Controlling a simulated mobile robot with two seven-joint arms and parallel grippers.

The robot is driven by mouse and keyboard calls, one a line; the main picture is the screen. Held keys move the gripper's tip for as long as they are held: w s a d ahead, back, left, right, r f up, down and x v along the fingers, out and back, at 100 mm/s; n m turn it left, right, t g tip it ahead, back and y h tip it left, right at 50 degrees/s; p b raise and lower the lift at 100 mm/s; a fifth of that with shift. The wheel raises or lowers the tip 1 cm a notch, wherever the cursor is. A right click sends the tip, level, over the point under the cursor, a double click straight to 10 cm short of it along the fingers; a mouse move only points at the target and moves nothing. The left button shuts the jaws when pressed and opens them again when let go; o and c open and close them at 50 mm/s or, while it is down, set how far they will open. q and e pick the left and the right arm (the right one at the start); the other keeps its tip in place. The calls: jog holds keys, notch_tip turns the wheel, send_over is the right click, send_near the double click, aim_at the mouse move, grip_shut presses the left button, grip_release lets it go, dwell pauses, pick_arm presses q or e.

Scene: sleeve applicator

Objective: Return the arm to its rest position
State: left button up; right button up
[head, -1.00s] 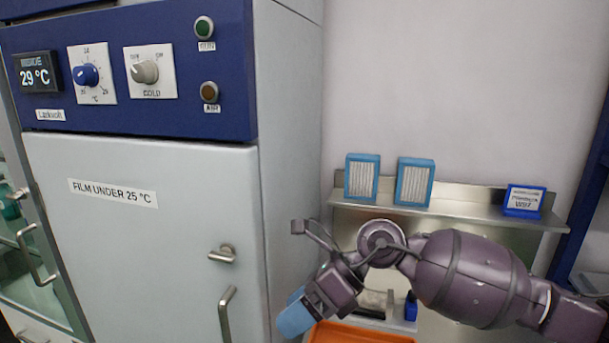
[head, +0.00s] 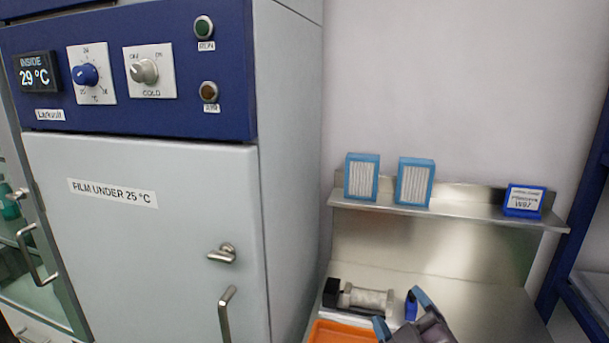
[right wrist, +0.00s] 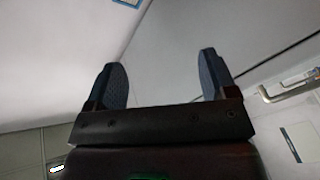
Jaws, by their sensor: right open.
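My right gripper (head: 402,312) shows at the bottom of the head view, low over the steel bench. Its two blue-padded fingers are spread apart with nothing between them. The right wrist view also shows this gripper (right wrist: 160,85) open and empty, with a pale wall and a cabinet handle beyond it. Most of the right arm is below the head view's lower edge. My left gripper is in neither view.
A grey cabinet (head: 150,250) with a blue control panel (head: 130,110) stands at left. A shelf (head: 460,210) holds two blue-framed filters and a blue box (head: 524,201). An orange tray (head: 340,333) and a metal cylinder device (head: 362,299) are on the bench (head: 470,300).

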jog(key=s+d+f+m+g+h, duration=0.5)
jog(key=s+d+f+m+g, duration=0.3)
jog(key=s+f, duration=0.4)
jog(key=s+d+f+m+g+y, duration=0.1)
jog(key=s+d+f+g, duration=0.1)
jog(key=s+f+g, duration=0.3)
jog(key=s+d+f+m+g, duration=0.1)
jog(key=s+d+f+g, duration=0.1)
jog(key=s, duration=0.6)
pick_arm(q)
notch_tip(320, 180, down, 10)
jog(key=b, duration=1)
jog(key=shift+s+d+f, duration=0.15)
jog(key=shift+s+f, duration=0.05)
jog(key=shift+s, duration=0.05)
pick_arm(e)
jog(key=w+f+t, duration=0.3)
jog(key=f, duration=0.7)
jog(key=w+f+t+y, duration=0.1)
jog(key=w+f+t, duration=0.3)
jog(key=f, duration=0.7)
jog(key=shift+a+t, duration=0.3)
jog(key=shift+a, duration=0.05)
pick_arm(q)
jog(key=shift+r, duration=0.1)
pick_arm(e)
jog(key=shift+f, duration=0.1)
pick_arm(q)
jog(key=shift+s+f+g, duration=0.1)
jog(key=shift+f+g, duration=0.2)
